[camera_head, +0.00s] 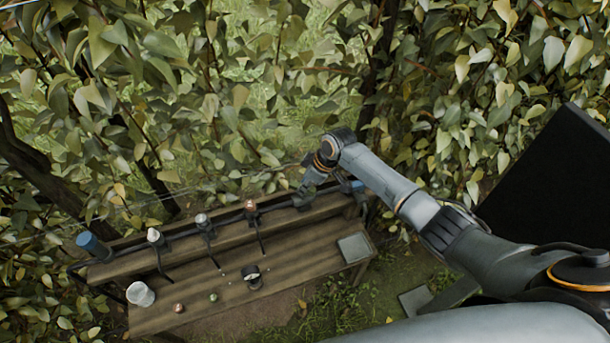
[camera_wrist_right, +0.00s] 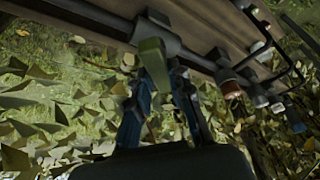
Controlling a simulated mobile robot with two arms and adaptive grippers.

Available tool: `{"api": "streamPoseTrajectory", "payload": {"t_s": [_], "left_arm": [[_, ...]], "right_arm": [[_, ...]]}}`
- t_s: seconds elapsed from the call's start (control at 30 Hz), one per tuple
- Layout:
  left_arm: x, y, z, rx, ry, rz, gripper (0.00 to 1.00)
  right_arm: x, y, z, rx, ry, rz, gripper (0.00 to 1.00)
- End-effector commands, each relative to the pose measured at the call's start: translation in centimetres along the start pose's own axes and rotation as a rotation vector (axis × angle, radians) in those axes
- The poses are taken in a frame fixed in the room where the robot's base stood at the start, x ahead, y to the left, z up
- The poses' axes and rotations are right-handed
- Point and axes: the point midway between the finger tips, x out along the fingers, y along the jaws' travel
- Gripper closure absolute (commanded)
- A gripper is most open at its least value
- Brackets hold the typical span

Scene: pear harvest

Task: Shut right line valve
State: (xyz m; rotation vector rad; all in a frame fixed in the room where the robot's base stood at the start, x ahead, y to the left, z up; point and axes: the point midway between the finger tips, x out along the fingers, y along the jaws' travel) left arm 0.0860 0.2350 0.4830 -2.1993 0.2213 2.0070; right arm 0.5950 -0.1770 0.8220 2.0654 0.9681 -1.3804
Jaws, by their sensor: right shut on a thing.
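A dark pipe line with several valves runs along the raised back shelf of a wooden bench. Three valves (camera_head: 203,220) with long dark levers and pale or copper tops show left of my right gripper (camera_head: 304,197). That gripper is at the right part of the line, reaching down to the pipe. In the wrist view the gripper (camera_wrist_right: 160,95) is shut on a green valve handle (camera_wrist_right: 152,62) in front of the dark pipe. In the head view the gripper hides this valve. My left gripper is not in view.
On the bench (camera_head: 210,318) are a white cup (camera_head: 140,294), a dark round gauge-like item (camera_head: 252,277), small copper and green pieces, and a grey plate (camera_head: 354,248). Blue ends (camera_head: 92,245) cap the line. Dense foliage stands close behind; a black panel (camera_head: 550,190) is at right.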

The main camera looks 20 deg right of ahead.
Motion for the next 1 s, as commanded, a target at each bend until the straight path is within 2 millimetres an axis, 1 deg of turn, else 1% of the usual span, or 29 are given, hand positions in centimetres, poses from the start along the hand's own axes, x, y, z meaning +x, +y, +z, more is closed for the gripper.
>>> {"api": "streamPoseTrajectory", "payload": {"t_s": [0.03, 0.1, 0.5, 0.7, 1.0], "left_arm": [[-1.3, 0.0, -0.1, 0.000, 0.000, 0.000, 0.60], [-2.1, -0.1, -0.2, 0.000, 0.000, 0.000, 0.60], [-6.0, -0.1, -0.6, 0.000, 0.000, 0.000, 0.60], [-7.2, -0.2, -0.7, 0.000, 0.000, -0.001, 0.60], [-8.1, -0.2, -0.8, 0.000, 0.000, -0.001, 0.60]], "right_arm": [[-0.6, -0.1, -0.4, 0.041, 0.003, 0.016, 1.00], [-0.6, -0.2, -0.3, 0.103, 0.001, 0.041, 1.00], [-0.4, -0.4, -0.4, 0.449, 0.002, 0.184, 1.00], [-0.2, -0.4, -0.4, 0.597, 0.002, 0.245, 1.00], [-0.1, -0.4, -0.4, 0.739, 0.003, 0.306, 1.00]]}}
